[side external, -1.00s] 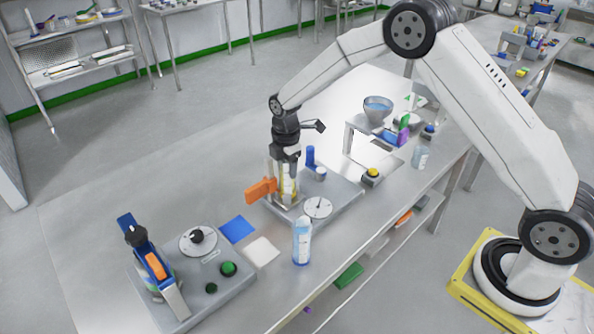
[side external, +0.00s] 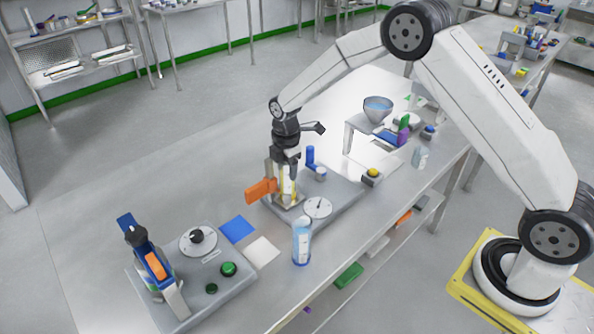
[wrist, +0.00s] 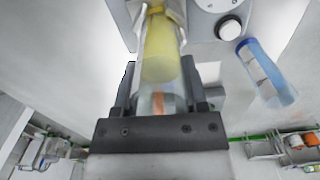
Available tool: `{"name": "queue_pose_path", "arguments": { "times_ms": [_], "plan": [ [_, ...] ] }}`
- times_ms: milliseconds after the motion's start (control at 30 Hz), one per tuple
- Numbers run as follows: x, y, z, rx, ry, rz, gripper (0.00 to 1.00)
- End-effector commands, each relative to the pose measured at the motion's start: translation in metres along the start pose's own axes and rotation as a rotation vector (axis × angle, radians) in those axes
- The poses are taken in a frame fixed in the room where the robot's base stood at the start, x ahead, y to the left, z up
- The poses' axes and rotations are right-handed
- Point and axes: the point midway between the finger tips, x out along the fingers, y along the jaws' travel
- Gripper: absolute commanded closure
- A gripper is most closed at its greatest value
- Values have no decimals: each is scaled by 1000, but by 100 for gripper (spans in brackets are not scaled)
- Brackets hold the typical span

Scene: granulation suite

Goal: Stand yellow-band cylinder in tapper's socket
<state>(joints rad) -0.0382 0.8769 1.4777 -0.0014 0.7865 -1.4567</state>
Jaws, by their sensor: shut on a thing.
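The yellow-band cylinder (side external: 287,184) is clear with yellow showing inside or around it. My gripper (side external: 286,170) is shut on it and holds it about upright over the tapper (side external: 340,197). In the wrist view the cylinder (wrist: 160,55) lies between my gripper's fingers (wrist: 160,88), and its far end reaches a metallic holder (wrist: 150,18), the apparent socket. An orange part (side external: 261,190) sits beside the socket. The fingers and metal parts hide the cylinder's lower end, so I cannot tell whether it is fully seated.
A grey device (side external: 205,275) stands at the left. Blue (side external: 237,229) and white (side external: 262,251) pads lie between.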

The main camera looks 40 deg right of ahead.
Motion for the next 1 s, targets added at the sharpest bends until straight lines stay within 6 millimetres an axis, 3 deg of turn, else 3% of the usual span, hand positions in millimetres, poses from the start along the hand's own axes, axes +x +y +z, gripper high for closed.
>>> {"name": "queue_pose_path", "arguments": {
  "times_ms": [200,233,333,1000],
  "plan": [
    [0,0,0,0,0,1,100],
    [0,0,0,0,0,1,35],
    [0,0,0,0,0,1,3],
    [-4,0,0,0,0,0,0]
  ]
}}
